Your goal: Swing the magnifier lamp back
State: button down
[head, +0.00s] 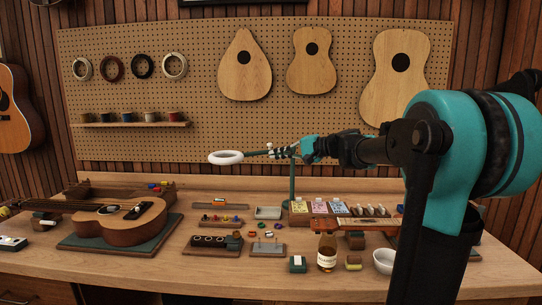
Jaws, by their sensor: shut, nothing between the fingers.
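The magnifier lamp has a white ring head (226,158) at the left end of a thin dark arm (257,152), held above the bench. A green upright post (292,183) stands on the bench below the arm's right end. My gripper (283,152) reaches in from the right and is shut at the lamp arm near the post top. I cannot tell whether its fingers touch the arm. My arm hides the far right of the bench.
A ukulele (125,222) lies on a dark mat at the left. A bottle (327,252), a white bowl (384,261) and small trays crowd the middle and right. A pegboard (205,75) with wooden body plates stands behind. Bare bench shows along the front left.

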send_near(237, 152)
jog(key=s+a+f, duration=0.2)
jog(key=s+a, duration=0.1)
jog(key=shift+a+f, duration=0.25)
jog(key=shift+w+a, duration=0.1)
jog(key=shift+a, duration=0.05)
jog(key=shift+w+a+m+t, duration=0.3)
jog(key=shift+w+a+t, duration=0.05)
jog(key=shift+a+t, duration=0.1)
jog(key=w+a+m+t+h, duration=0.1)
jog(key=w, duration=0.1)
jog(key=w+a+m+t+h, duration=0.1)
jog(key=w+a, duration=0.1)
jog(key=w, duration=0.1)
jog(key=w+a+m+t+h, duration=0.1)
jog(key=w+t, duration=0.1)
jog(key=shift+w+a+m, duration=0.15)
jog(key=shift+a+m, duration=0.25)
jog(key=w+a, duration=0.1)
jog(key=w, duration=0.9)
jog(key=shift+a+r+h, duration=0.2)
jog(key=shift+a+h, duration=0.05)
jog(key=shift+h, duration=0.15)
